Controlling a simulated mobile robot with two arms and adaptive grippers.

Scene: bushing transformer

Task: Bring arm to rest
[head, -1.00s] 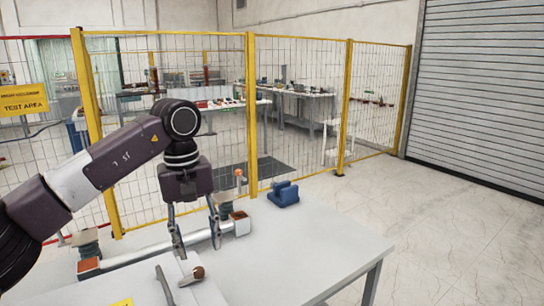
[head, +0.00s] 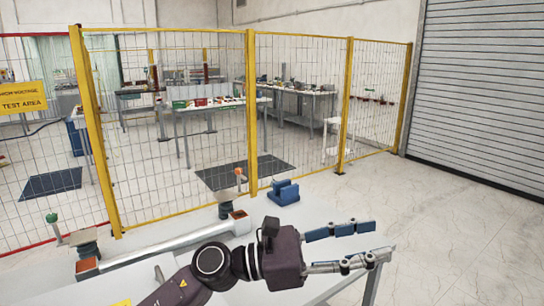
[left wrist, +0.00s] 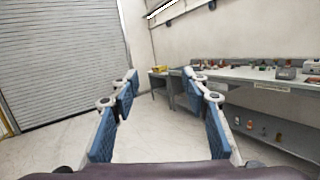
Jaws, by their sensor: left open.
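My left gripper (head: 352,247) is open and empty in the head view. It points right, above the right part of the light grey table (head: 316,213). Its two blue-padded fingers are spread wide. In the left wrist view the open fingers (left wrist: 160,105) frame only the room, with nothing between them. My left arm crosses low over the front of the table and hides part of its surface. My right gripper does not show.
A white bar with copper-coloured ends (head: 170,243) lies along the table. A blue block (head: 283,193) sits near the table's back edge. A yellow-framed mesh fence (head: 250,120) stands behind. Open floor (head: 450,235) lies to the right.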

